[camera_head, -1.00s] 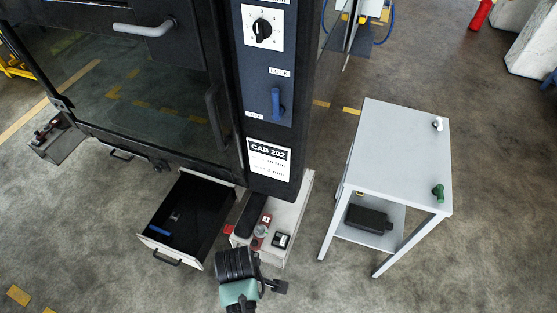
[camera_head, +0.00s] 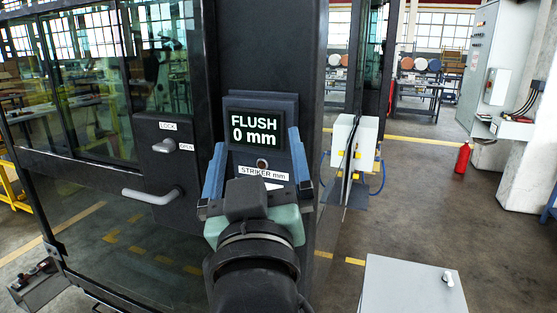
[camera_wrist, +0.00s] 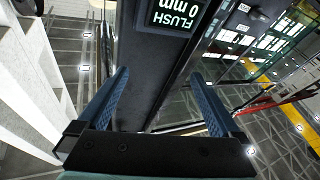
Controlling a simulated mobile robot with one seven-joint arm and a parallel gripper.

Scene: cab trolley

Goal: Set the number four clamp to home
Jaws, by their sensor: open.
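I cannot make out anything marked as a number four clamp in these views. My gripper (camera_head: 257,140) is open and empty, with its two blue fingers pointing up in front of the dark cab post. Between the fingers is a display (camera_head: 254,130) reading "FLUSH 0 mm", with a "STRIKER mm" label (camera_head: 263,174) below it. In the wrist view, my gripper (camera_wrist: 160,73) is open below the upside-down display (camera_wrist: 176,14). I cannot tell whether a finger touches the post. My wrist hides the lower post.
The cab door, left, has a lock knob (camera_head: 168,143) marked LOCK and OPEN, and a grey handle (camera_head: 153,196). A grey table (camera_head: 410,290) stands lower right with a small white piece (camera_head: 448,279) on it. A red extinguisher (camera_head: 462,158) stands beyond open floor.

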